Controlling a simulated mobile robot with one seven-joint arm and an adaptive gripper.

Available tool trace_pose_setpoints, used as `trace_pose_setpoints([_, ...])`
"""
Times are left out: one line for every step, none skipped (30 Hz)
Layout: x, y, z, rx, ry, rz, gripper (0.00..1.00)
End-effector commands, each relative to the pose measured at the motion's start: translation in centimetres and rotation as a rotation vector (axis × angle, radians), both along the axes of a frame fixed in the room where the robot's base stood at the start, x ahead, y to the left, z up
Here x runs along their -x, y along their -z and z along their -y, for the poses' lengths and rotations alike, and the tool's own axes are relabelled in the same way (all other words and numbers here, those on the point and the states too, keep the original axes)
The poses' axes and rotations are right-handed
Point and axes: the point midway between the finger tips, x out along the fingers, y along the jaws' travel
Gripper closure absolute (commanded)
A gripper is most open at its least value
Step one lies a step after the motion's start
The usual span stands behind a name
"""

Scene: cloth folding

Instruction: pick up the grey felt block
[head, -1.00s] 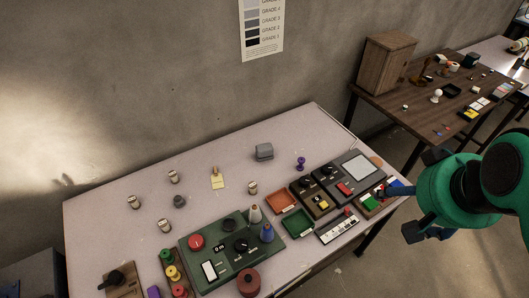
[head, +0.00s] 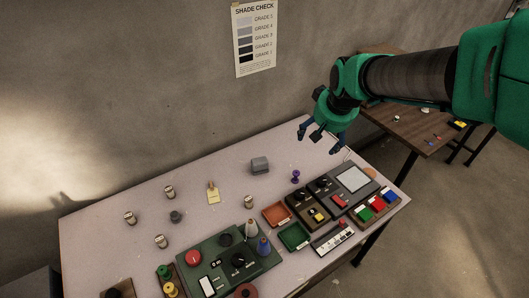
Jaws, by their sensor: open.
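A grey block (head: 259,166) sits near the back edge of the pale table, left of a small purple peg-like object (head: 296,176). It looks like the grey felt block, though its texture is too small to tell. A smaller dark grey round piece (head: 176,217) stands further left among the small jars. My gripper (head: 322,147) hangs above the back right part of the table, to the right of the grey block and apart from it. Its fingers are spread open and hold nothing.
The pale table (head: 120,209) also holds a green control panel (head: 215,250), an orange tray (head: 276,214), a green tray (head: 294,237), and dark control boxes (head: 325,197) at right. Several small jars stand at left. A shade chart (head: 254,38) hangs on the wall. A brown table (head: 420,135) stands behind right.

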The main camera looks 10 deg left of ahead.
Motion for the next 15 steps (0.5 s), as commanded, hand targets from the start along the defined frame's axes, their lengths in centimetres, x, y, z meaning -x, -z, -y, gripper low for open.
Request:
trace_pose_setpoints([-1.1, 1.2, -1.4, 0.003, -0.017, -0.009, 0.2])
trace_pose_setpoints([-1.8, 1.8, -2.2, 0.003, -0.024, -0.009, 0.2])
trace_pose_setpoints([-2.6, 2.7, -3.2, 0.004, -0.036, -0.011, 0.2])
trace_pose_setpoints([-3.3, 3.3, -4.0, 0.004, -0.045, -0.012, 0.2])
trace_pose_setpoints([-3.8, 4.1, -4.8, 0.005, -0.054, -0.015, 0.2])
trace_pose_setpoints([-4.6, 5.0, -5.8, 0.006, -0.064, -0.016, 0.2])
trace_pose_setpoints([-5.2, 5.8, -6.7, 0.007, -0.073, -0.018, 0.2])
trace_pose_setpoints([-5.7, 6.5, -7.5, 0.008, -0.082, -0.019, 0.2])
trace_pose_setpoints([-6.4, 7.6, -8.5, 0.008, -0.093, -0.021, 0.2])
trace_pose_setpoints([-6.8, 8.5, -9.4, 0.009, -0.101, -0.023, 0.2])
trace_pose_setpoints([-7.3, 9.2, -10.2, 0.01, -0.109, -0.023, 0.2])
trace_pose_setpoints([-7.8, 10.5, -11.3, 0.011, -0.121, -0.028, 0.2])
trace_pose_setpoints([-8.2, 11.3, -12.1, 0.011, -0.129, -0.028, 0.2])
trace_pose_setpoints([-8.6, 12.2, -13.0, 0.012, -0.137, -0.028, 0.2])
trace_pose_setpoints([-9.0, 13.4, -14.0, 0.014, -0.148, -0.031, 0.2])
